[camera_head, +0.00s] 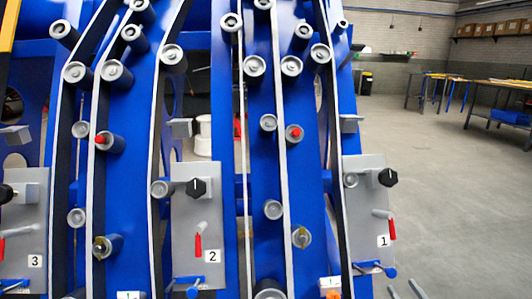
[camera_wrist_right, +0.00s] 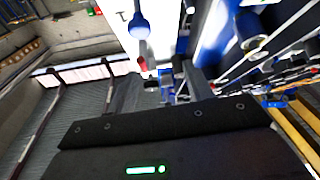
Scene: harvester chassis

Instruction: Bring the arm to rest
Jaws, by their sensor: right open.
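My right gripper (camera_head: 404,290) shows only as two grey fingertips at the bottom edge of the head view, right of centre. They stand apart with nothing between them, below the grey panel marked 1 (camera_head: 366,215). That panel carries a black knob (camera_head: 388,177), a red-handled lever (camera_head: 391,229) and a blue-handled lever (camera_head: 388,271). In the right wrist view, the dark gripper body fills the lower part, and a red handle (camera_wrist_right: 142,62) and a blue knob (camera_wrist_right: 138,25) show beyond it. My left gripper is not in view.
The blue harvester chassis (camera_head: 130,190) with rollers fills the left and middle. Grey panels marked 2 (camera_head: 198,243) and 3 (camera_head: 22,232) carry similar levers. Open floor (camera_head: 450,190) lies to the right. Workbenches (camera_head: 492,94) stand at the back right.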

